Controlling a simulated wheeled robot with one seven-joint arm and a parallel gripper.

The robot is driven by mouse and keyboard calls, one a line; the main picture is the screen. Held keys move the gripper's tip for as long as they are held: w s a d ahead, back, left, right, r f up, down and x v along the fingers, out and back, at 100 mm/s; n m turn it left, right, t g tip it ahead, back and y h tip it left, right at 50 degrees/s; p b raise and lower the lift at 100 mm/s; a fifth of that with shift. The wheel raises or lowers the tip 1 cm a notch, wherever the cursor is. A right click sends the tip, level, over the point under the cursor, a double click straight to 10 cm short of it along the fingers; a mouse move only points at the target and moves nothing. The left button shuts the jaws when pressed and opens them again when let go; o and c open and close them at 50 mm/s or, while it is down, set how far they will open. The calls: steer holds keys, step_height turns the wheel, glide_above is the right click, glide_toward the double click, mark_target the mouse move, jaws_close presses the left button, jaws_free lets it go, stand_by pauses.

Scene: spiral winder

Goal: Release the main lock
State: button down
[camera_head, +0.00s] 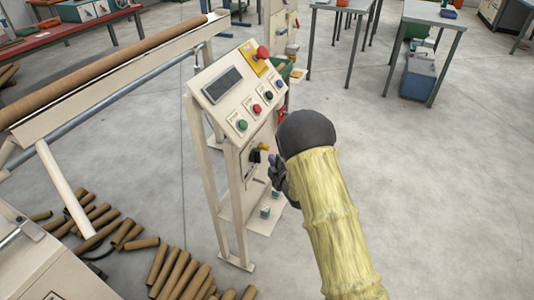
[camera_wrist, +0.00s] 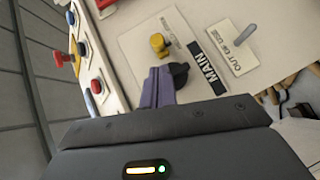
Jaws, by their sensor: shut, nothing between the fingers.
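The control panel stand (camera_head: 228,85) is cream, with a lower plate that carries a black knob (camera_head: 255,156) and a yellow piece (camera_head: 264,147). In the wrist view the black knob (camera_wrist: 179,75) sits beside a black label reading MAIN (camera_wrist: 207,73). The yellow piece (camera_wrist: 159,44) stands just above it in that picture. My gripper (camera_head: 272,165) is in front of this plate. Its purple-grey fingers (camera_wrist: 158,85) are together and empty, immediately left of the black knob. I cannot tell whether they touch it.
A metal lever (camera_wrist: 243,35) with a white label is right of MAIN. Coloured buttons (camera_head: 255,109) and a red emergency stop (camera_head: 262,52) are on the upper panel. Cardboard tubes (camera_head: 180,275) lie on the floor at lower left. The floor to the right (camera_head: 440,190) is clear.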

steer(key=x, duration=0.6)
steer(key=b, duration=0.2)
glide_toward(262, 148)
steer(key=shift+d, duration=1.65)
steer(key=shift+w+r, duration=0.4)
